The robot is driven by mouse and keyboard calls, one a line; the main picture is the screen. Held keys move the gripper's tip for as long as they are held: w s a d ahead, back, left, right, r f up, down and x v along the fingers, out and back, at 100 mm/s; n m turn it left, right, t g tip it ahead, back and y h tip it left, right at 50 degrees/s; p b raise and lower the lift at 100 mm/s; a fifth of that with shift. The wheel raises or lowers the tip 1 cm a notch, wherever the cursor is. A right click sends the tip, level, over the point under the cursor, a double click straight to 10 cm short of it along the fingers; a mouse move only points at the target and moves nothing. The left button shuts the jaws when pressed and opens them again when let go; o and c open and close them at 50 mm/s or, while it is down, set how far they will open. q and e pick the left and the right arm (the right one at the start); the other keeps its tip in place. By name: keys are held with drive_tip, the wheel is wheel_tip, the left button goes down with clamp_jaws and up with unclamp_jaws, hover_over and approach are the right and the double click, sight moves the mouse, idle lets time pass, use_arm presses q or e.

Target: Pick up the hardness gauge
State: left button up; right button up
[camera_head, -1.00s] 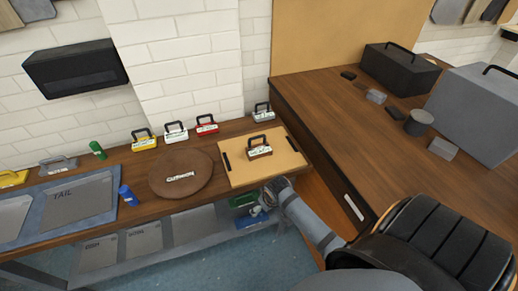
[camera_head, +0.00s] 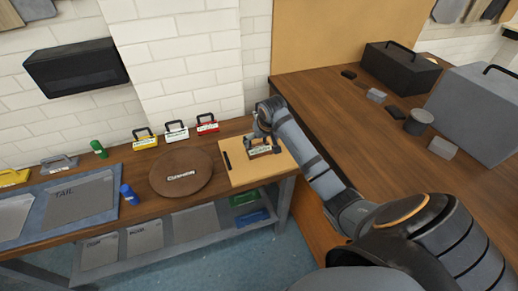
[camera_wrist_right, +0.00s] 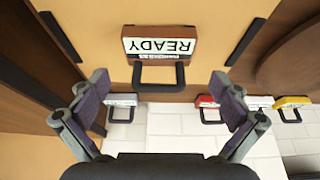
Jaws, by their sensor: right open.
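My left gripper is out of view.
A round brown board (camera_head: 181,187) lies left of the tray. Yellow (camera_head: 146,140), white (camera_head: 176,132) and red (camera_head: 207,125) handled blocks stand along the wall. A higher wooden counter (camera_head: 340,115) with boxes is on the right.

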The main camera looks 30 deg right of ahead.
sight(259, 148)
drive_tip(key=x, duration=0.6)
drive_tip(key=shift+w+d+f+p, duration=0.1)
drive_tip(key=shift+f+p, duration=0.2)
drive_tip(key=shift+p, duration=0.05)
drive_tip(key=shift+r, duration=0.1)
drive_tip(key=c, duration=1)
